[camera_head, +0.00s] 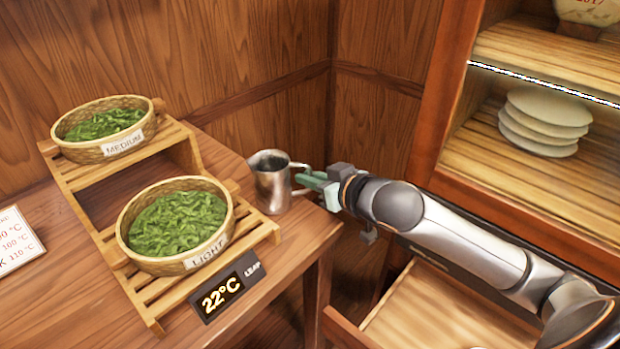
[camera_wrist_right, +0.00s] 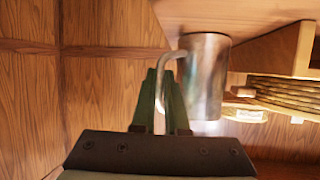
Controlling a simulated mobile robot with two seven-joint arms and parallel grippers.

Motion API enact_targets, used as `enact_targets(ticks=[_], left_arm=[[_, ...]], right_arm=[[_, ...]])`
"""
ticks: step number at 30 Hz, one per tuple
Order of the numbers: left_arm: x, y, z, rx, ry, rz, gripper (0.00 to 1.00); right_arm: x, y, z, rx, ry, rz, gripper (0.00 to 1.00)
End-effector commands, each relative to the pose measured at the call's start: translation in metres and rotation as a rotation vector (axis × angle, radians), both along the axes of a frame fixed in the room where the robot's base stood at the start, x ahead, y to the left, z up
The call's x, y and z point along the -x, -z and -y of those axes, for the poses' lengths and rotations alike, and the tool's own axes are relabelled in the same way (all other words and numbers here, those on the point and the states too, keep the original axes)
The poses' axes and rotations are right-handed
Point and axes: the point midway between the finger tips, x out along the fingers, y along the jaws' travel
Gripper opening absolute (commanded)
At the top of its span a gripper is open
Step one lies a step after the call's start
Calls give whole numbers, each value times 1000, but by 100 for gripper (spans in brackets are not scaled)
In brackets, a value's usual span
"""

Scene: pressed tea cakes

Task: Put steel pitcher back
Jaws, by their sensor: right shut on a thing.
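The steel pitcher (camera_head: 271,184) stands upright at the right end of the wooden table, beside the slatted stand. Its handle is on its right side. My right gripper (camera_head: 312,181) reaches in from the right and is shut on the handle. My left gripper is not in view.
The slatted stand (camera_head: 88,184) holds baskets of green leaves labelled MEDIUM (camera_head: 103,147) and LIGHT (camera_head: 130,262). A 22°C display (camera_head: 229,287) lies in front. At right, a cabinet holds stacked plates (camera_head: 545,123) above an open drawer (camera_head: 430,315). Wooden walls close off the back.

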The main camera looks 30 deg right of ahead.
Motion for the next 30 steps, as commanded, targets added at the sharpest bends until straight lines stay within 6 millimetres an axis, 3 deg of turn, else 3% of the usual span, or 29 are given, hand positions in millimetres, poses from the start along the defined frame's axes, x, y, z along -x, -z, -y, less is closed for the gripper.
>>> enact_targets(ticks=[2,3,11,20,30], left_arm=[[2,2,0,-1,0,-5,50],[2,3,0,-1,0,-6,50],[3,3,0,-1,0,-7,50],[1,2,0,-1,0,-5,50],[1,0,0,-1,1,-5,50]], right_arm=[[0,2,0,-1,0,1,0],[0,3,0,-1,0,-1,12],[0,3,0,0,0,-1,41],[0,-1,0,1,0,1,41],[42,-16,7,2,0,-4,41]])
